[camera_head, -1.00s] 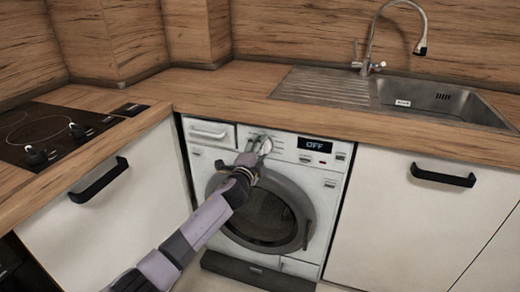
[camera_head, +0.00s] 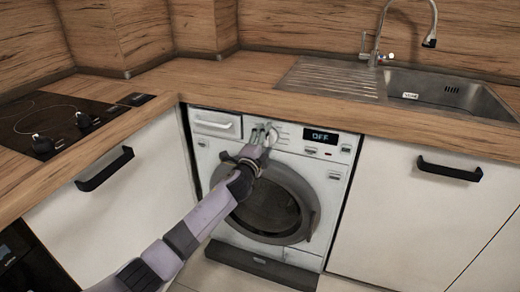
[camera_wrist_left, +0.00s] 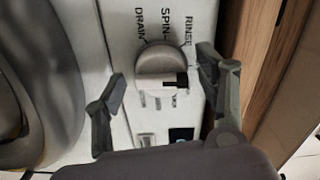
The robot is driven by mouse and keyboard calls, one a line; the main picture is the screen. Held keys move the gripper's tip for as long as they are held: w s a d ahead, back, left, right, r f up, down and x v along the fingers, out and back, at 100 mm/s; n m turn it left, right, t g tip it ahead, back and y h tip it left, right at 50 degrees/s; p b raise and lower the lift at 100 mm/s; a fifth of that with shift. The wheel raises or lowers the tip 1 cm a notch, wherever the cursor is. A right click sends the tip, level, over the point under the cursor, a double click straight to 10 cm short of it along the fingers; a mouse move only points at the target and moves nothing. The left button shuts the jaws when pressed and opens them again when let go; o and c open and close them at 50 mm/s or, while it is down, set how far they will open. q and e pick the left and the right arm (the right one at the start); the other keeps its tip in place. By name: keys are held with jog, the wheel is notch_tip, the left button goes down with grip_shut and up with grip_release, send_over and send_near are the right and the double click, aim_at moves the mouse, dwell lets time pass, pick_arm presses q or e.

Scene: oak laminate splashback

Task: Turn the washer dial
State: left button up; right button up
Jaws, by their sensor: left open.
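The white washer (camera_head: 330,174) stands under the counter, with its round grey door closed. Its display (camera_head: 321,137) reads OFF. The round dial (camera_wrist_left: 161,71) shows in the left wrist view, with a dark mark on its lower edge and the labels DRAIN, SPIN and RINSE around its upper side. My left gripper (camera_head: 263,136) is at the dial in the head view and mostly hides it there. In the left wrist view the gripper (camera_wrist_left: 165,85) is open, with one finger on each side of the dial and a gap to it on both sides. My right gripper is not in view.
A wooden counter (camera_head: 225,82) runs above the washer, with a steel sink (camera_head: 455,97) at right and a black hob (camera_head: 60,118) at left. White cabinets with black handles (camera_head: 449,169) flank the washer.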

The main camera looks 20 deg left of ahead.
pick_arm(q)
jog(key=s, duration=1.1)
jog(key=shift+s+a, duration=0.2)
jog(key=shift+s, duration=0.1)
jog(key=shift+f, duration=0.1)
